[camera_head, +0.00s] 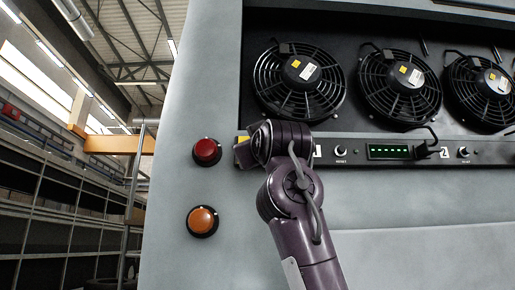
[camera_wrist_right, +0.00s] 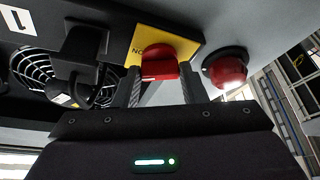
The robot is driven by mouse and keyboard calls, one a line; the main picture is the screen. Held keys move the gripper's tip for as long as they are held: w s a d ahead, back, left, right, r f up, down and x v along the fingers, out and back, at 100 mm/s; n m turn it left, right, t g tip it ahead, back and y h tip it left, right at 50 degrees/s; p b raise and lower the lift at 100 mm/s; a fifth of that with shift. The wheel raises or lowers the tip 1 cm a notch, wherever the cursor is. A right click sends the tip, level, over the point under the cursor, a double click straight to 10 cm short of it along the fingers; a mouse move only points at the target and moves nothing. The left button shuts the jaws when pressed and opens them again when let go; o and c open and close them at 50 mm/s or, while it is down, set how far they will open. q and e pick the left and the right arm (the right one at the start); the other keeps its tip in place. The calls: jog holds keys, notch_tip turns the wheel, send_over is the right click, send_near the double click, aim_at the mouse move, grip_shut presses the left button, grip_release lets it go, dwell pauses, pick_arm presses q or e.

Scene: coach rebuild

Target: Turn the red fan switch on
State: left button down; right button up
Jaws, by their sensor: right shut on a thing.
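The red fan switch (camera_wrist_right: 158,68) is a red knob on a yellow plate (camera_wrist_right: 190,40) with lettering that reads ON, seen in the right wrist view. My right gripper (camera_wrist_right: 159,78) has one finger on each side of the knob and is shut on it. In the head view my right arm comes up from the bottom and its gripper (camera_head: 243,152) is at the left end of the black control strip. There the arm hides the knob, and only a bit of yellow shows. My left gripper is not in view.
A red push button (camera_head: 206,151) sits just left of my right gripper, close beside the knob in the right wrist view (camera_wrist_right: 228,72). An orange button (camera_head: 202,221) is below it. Several fans (camera_head: 299,82) stand above the control strip (camera_head: 360,151), which carries small switches and green lights.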

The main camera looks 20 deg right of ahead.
jog(key=m+h, duration=0.2)
jog(key=m, duration=0.1)
jog(key=m+h, duration=0.2)
jog(key=m, duration=0.2)
jog(key=shift+a+r, duration=0.2)
jog(key=shift+m+h, duration=0.3)
jog(key=shift+m, duration=0.3)
jog(key=o, duration=1)
jog(key=shift+w+f, duration=0.15)
jog(key=shift+f, duration=0.05)
jog(key=b+v, duration=0.5)
jog(key=v, duration=0.2)
jog(key=shift+s+b, duration=0.35)
jog(key=shift+s, duration=0.05)
